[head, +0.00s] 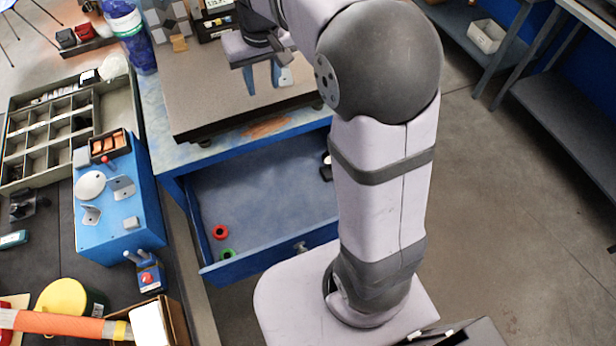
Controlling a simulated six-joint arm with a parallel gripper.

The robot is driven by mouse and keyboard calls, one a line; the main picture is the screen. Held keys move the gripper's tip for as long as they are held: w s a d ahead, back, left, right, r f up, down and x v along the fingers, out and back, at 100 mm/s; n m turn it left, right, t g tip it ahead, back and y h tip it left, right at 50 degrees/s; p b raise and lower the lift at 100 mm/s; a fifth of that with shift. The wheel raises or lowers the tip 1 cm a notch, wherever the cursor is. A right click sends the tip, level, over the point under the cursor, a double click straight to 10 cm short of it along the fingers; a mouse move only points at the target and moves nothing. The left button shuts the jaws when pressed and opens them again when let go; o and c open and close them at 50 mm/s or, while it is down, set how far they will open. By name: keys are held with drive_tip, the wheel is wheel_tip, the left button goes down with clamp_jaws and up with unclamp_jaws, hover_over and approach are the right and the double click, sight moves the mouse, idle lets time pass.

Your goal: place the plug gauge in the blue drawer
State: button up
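The blue drawer (265,190) is pulled out below the bench top. A red ring (221,232) and a green ring (227,253) lie in its front left corner. A small dark and white item (327,168) is at its right side, partly hidden by my arm. I cannot pick out the plug gauge with certainty. My gripper (263,77) is over the grey-brown surface plate (200,100), above and behind the drawer. Its two blue fingers look apart, with the plate showing between them. A small pale item (286,77) shows beside the right finger; I cannot tell what it is.
A blue box (140,200) with metal brackets stands left of the drawer. A compartment tray (50,125) lies at the far left. An orange-handled tool (60,323) and a yellow-topped tin (62,298) are at lower left. The drawer's middle floor is clear.

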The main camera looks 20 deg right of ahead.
drive_tip(key=shift+o, duration=0.5)
drive_tip(key=s+f+g, duration=0.1)
drive_tip(key=s+f, duration=0.5)
drive_tip(key=s, duration=0.5)
drive_tip(key=s+f+g, duration=0.1)
drive_tip(key=s+f, duration=0.5)
drive_tip(key=s, duration=0.6)
drive_tip(key=shift+d+f+g, duration=0.3)
drive_tip(key=shift+d+g, duration=0.1)
drive_tip(key=shift+d, duration=0.05)
drive_tip(key=w+r+t, duration=0.1)
drive_tip(key=w+r, duration=0.4)
drive_tip(key=w, duration=0.6)
drive_tip(key=w+a+r+t+b, duration=0.1)
drive_tip(key=w+r, duration=0.4)
drive_tip(key=w, duration=0.6)
drive_tip(key=w+r+t, duration=0.2)
drive_tip(key=w+r, duration=0.2)
drive_tip(key=w, duration=0.7)
drive_tip(key=shift+w+a+r+b, duration=0.3)
drive_tip(key=shift+r+b, duration=0.1)
drive_tip(key=shift+w+a+r, duration=0.25)
drive_tip(key=shift+w+r, duration=0.05)
drive_tip(key=shift+w, duration=0.05)
drive_tip(key=shift+t, duration=0.3)
drive_tip(key=shift+p+x, duration=1.75)
drive_tip(key=shift+x, duration=1.9)
drive_tip(key=shift+d, duration=0.1)
drive_tip(key=shift+c, duration=0.7)
clamp_jaws()
